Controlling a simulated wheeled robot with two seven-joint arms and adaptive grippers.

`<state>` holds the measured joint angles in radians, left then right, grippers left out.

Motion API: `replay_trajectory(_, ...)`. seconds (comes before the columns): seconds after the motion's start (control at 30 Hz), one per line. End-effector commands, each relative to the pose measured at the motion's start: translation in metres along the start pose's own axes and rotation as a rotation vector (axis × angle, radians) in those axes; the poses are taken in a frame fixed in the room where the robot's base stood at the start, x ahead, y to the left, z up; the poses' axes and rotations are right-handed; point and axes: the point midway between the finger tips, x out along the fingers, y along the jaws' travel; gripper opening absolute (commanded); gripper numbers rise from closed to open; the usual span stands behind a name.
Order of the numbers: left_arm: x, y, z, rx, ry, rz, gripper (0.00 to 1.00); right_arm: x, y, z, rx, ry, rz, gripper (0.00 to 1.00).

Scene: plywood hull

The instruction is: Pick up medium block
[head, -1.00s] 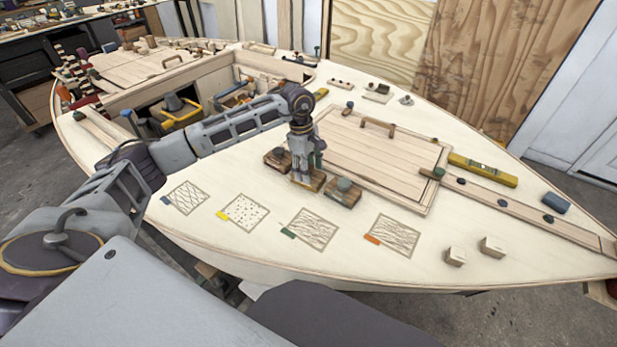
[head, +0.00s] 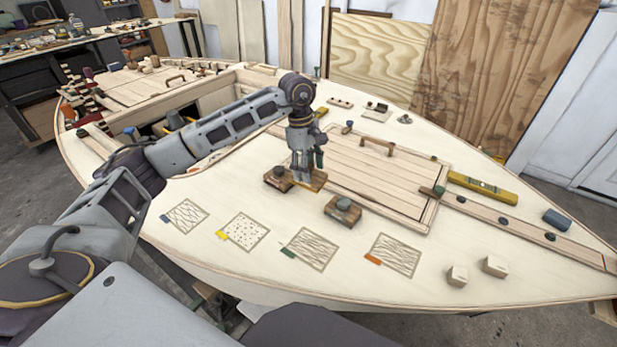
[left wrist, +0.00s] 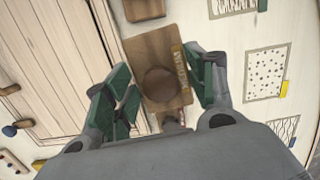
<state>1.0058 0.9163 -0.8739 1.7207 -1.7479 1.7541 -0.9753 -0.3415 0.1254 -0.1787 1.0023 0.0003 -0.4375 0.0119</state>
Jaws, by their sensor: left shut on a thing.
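My left gripper (head: 305,178) is shut on a brown wooden block with a round knob, the medium block (head: 316,182), which appears lifted slightly off the deck. In the left wrist view the green-padded fingers (left wrist: 163,90) stand on both sides of this block (left wrist: 155,50); its knob and pale lettering show. A second block (head: 272,178) sits close to its left, partly overlapped in the head view. A third block (head: 344,208) with a dark knob rests on the deck to the right. My right gripper is out of view.
A hatch with a handle (head: 377,145) is behind the blocks. A yellow level (head: 482,187) and two pale cubes (head: 494,266) are to the right.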

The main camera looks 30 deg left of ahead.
Motion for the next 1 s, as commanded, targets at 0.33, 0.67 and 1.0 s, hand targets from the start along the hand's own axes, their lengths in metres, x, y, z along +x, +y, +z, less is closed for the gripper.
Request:
replay_trajectory(0.33,-0.020,0.000,0.003,0.000,0.000,0.001,0.27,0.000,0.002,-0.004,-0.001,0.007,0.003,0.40)
replay_trajectory(0.67,-0.020,0.000,0.003,0.000,-0.001,0.001,0.27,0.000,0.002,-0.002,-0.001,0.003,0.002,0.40)
replay_trajectory(1.0,-0.019,-0.001,0.003,0.000,-0.001,0.000,0.37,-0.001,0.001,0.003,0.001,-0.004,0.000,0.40)
